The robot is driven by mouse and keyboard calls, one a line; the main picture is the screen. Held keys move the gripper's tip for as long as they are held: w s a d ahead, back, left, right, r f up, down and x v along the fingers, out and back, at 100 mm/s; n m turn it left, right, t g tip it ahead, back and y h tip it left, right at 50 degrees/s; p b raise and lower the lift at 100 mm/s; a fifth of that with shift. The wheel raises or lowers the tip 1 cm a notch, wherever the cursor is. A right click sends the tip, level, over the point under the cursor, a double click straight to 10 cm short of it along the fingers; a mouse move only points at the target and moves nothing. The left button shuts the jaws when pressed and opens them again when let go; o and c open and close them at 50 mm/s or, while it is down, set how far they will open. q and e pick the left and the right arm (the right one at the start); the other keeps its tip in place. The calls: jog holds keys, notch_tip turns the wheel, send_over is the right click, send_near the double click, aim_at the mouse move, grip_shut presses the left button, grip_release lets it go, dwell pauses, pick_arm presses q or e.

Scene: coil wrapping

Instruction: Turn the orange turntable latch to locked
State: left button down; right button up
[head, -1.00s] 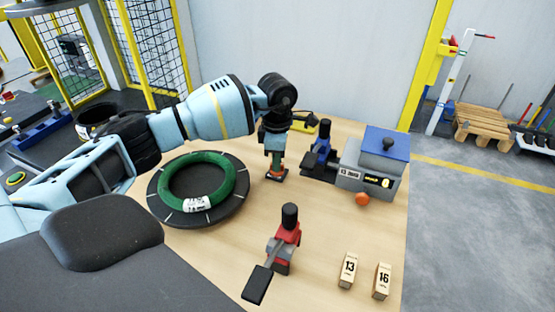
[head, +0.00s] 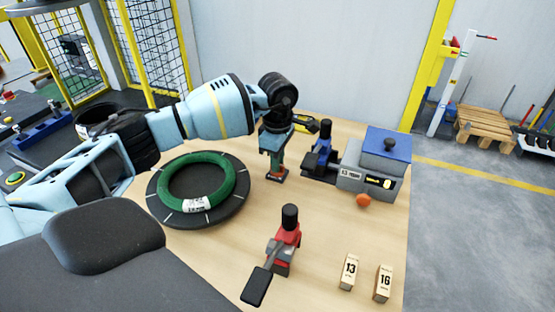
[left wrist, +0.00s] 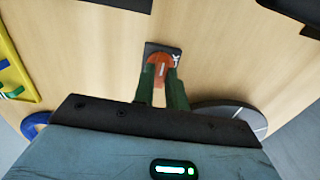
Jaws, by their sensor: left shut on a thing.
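The orange turntable latch (left wrist: 160,66) sits on a small dark plate (left wrist: 174,49) with white marking, on the wooden table. In the head view the latch (head: 279,170) is mostly hidden by my left gripper (head: 277,167), which points straight down at it. In the left wrist view the two green fingers of the left gripper (left wrist: 161,84) are shut on the latch, one on each side. The turntable (head: 165,211) is a dark disc left of the latch and carries a green coil (head: 174,175) with a white label. My right gripper is not in view.
A grey and blue machine (head: 370,166) stands right of the latch, with an orange knob (head: 363,200). A red clamp (head: 284,248) with a black handle stands in front. Blocks 13 (head: 348,271) and 16 (head: 383,283) lie front right. The table between is clear.

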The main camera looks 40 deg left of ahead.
pick_arm(q)
jog(key=c, duration=1.4)
grip_release()
jog(key=shift+c, duration=0.2)
jog(key=shift+r, duration=3.9)
